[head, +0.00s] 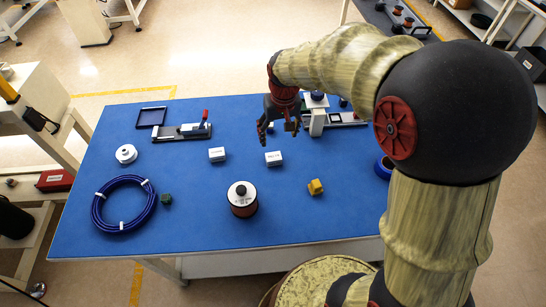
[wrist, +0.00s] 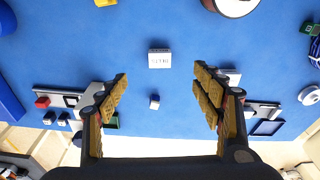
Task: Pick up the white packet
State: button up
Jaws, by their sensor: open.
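Two small white box-shaped packets with dark print lie on the blue table. One packet (head: 273,158) is near the table's middle; it shows in the wrist view (wrist: 160,58) above the gap between my fingers. The other packet (head: 217,154) lies to its left in the head view; in the wrist view it (wrist: 232,76) is partly hidden behind my right-hand finger. I cannot tell which one the task means. My gripper (head: 278,128) is open and empty above the table, beyond the nearer-to-middle packet; its fingers spread wide in the wrist view (wrist: 160,84).
A spool (head: 242,205), a yellow block (head: 315,187), a green block (head: 166,200) and a blue cable coil (head: 98,207) lie nearer. Fixtures (head: 182,132) stand at the back. Table around the packets is clear.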

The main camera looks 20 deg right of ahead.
jog(key=w+f+g, duration=0.1)
jog(key=w+f, duration=0.3)
jog(key=f, duration=0.2)
jog(key=p, duration=0.1)
send_over(274, 156)
jog(key=shift+g, duration=0.4)
jog(key=f, duration=0.9)
jog(key=shift+s+f, duration=0.2)
jog(key=shift+f, duration=0.1)
jog(key=shift+w+a+f+b, duration=0.15)
jog(key=shift+f+b, duration=0.7)
jog(key=shift+f, duration=1.85)
jog(key=shift+c, duration=1.4)
jog(key=shift+r, duration=0.1)
jog(key=c, duration=1.1)
